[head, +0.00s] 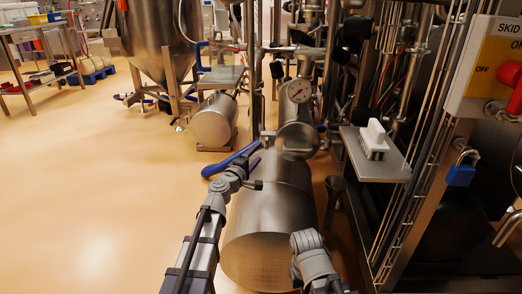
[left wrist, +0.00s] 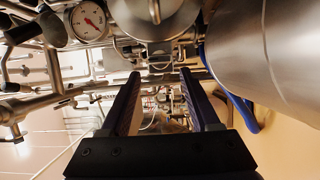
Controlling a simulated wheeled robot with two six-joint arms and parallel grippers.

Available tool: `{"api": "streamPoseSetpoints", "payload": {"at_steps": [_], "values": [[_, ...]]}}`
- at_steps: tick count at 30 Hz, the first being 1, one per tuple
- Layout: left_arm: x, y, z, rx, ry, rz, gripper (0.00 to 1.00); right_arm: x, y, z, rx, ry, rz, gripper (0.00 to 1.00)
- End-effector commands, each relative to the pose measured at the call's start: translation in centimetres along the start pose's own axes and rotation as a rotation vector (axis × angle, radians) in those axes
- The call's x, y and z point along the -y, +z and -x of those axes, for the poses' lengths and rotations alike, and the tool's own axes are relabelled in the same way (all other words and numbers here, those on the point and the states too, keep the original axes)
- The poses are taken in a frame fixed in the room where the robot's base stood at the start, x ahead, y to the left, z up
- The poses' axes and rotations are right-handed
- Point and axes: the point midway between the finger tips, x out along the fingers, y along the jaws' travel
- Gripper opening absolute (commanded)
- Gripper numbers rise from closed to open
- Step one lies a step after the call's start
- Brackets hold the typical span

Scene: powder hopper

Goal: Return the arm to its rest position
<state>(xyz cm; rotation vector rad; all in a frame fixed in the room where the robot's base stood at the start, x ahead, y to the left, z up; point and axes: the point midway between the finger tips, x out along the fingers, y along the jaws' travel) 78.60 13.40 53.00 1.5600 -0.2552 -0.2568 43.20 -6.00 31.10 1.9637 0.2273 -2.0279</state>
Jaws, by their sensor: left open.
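My left arm reaches up from the bottom of the head view. Its gripper (head: 253,165) is small there, beside the large steel cylinder (head: 268,205) and in front of the pipework. In the left wrist view my left gripper (left wrist: 160,90) shows two dark fingers standing well apart, with nothing between them. Steel pipes lie beyond the fingers in that view. Part of my right arm shows at the bottom of the head view, but its gripper does not show.
A pressure gauge (head: 298,91) stands above the cylinder and shows in the wrist view (left wrist: 89,21). A blue tube (head: 228,162) lies close to my left gripper. A shelf (head: 385,168) with a white-handled brush (head: 374,138) is right. Open floor (head: 90,190) lies left.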

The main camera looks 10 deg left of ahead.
Motion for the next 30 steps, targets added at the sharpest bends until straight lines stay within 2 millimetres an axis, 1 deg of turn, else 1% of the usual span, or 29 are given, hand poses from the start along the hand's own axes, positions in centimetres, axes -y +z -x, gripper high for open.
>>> {"api": "streamPoseSetpoints", "payload": {"at_steps": [1, 3, 11, 13, 14, 17, 18, 19, 20, 21, 23, 24, 26, 27, 29, 30], "values": [[0.0, 0.0, 0.7, -0.001, 0.000, 0.000, 0.62, 0.0, 0.0, 0.0, 0.000, 0.000, 0.000, 0.00], [0.0, 0.0, 1.0, 0.000, 0.000, 0.000, 0.62, 0.0, 0.0, 0.0, 0.000, 0.000, 0.000, 0.00], [0.0, 0.1, 0.9, 0.003, -0.001, -0.002, 0.62, 0.0, 0.0, 0.1, 0.000, 0.000, 0.000, 0.00], [-0.3, 0.9, 1.0, 0.024, -0.009, -0.021, 0.62, -0.1, 0.0, 0.5, 0.000, 0.000, 0.000, 0.00], [-0.5, 1.7, 1.0, 0.043, -0.016, -0.039, 0.62, -0.1, 0.1, 0.9, 0.000, 0.000, 0.000, 0.00], [-1.1, 6.0, 1.7, 0.164, -0.068, -0.148, 0.62, -0.3, 0.1, 2.9, 0.001, 0.000, 0.001, 0.00], [-1.2, 8.6, 2.3, 0.236, -0.102, -0.213, 0.62, -0.4, 0.2, 3.9, 0.001, 0.000, 0.002, 0.00], [-1.1, 10.5, 3.0, 0.296, -0.134, -0.269, 0.62, -0.5, 0.3, 4.8, 0.001, 0.000, 0.003, 0.00], [-0.9, 12.6, 3.8, 0.363, -0.170, -0.328, 0.62, -0.6, 0.3, 5.7, 0.001, 0.001, 0.003, 0.00], [-0.4, 15.1, 5.0, 0.449, -0.223, -0.407, 0.62, -0.7, 0.4, 6.8, 0.002, 0.001, 0.004, 0.00], [0.7, 18.2, 7.3, 0.575, -0.309, -0.523, 0.62, -0.9, 0.5, 8.4, 0.002, 0.001, 0.005, 0.00], [1.4, 19.8, 9.0, 0.656, -0.372, -0.598, 0.62, -1.0, 0.5, 9.4, 0.003, 0.001, 0.006, 0.00], [2.5, 21.7, 11.9, 0.771, -0.473, -0.707, 0.62, -1.1, 0.6, 11.0, 0.003, 0.001, 0.007, 0.00], [3.2, 22.4, 13.9, 0.841, -0.545, -0.776, 0.62, -1.2, 0.7, 12.0, 0.003, 0.001, 0.008, 0.00], [4.0, 23.0, 16.8, 0.933, -0.652, -0.870, 0.62, -1.4, 0.7, 13.3, 0.004, 0.002, 0.009, 0.00], [4.4, 23.0, 18.6, 0.985, -0.721, -0.925, 0.62, -1.4, 0.8, 14.0, 0.004, 0.002, 0.010, 0.00]]}}
